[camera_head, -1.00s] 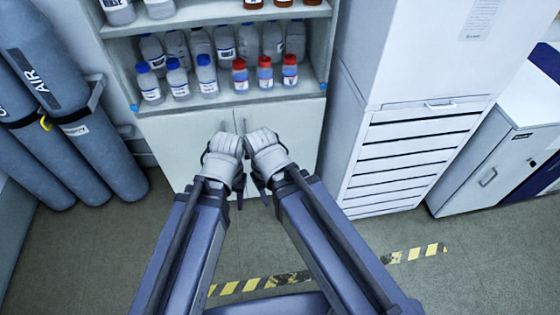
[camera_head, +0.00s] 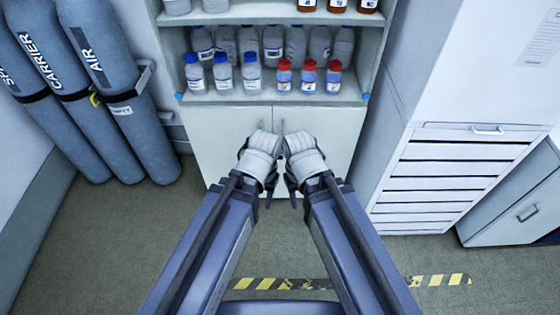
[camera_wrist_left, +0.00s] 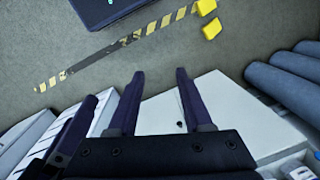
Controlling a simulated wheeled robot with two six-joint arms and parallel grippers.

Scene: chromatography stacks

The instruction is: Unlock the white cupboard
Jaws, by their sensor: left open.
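The white cupboard (camera_head: 222,150) has two plain doors below open shelves in the head view, with small handles (camera_head: 260,123) near the middle seam. My left gripper (camera_head: 261,201) is in front of the left door near the seam, pointing down. In the left wrist view my left gripper (camera_wrist_left: 160,74) has its fingers apart with nothing between them. My right gripper (camera_head: 293,202) is close beside it, in front of the right door. Its finger gap is not clear.
Shelves above hold several blue-capped bottles (camera_head: 222,73) and red-capped bottles (camera_head: 308,77). Grey gas cylinders (camera_head: 112,95) stand at left. A white drawer unit (camera_head: 455,170) stands at right. The floor (camera_head: 110,235) is clear, with a yellow-black stripe (camera_head: 285,284).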

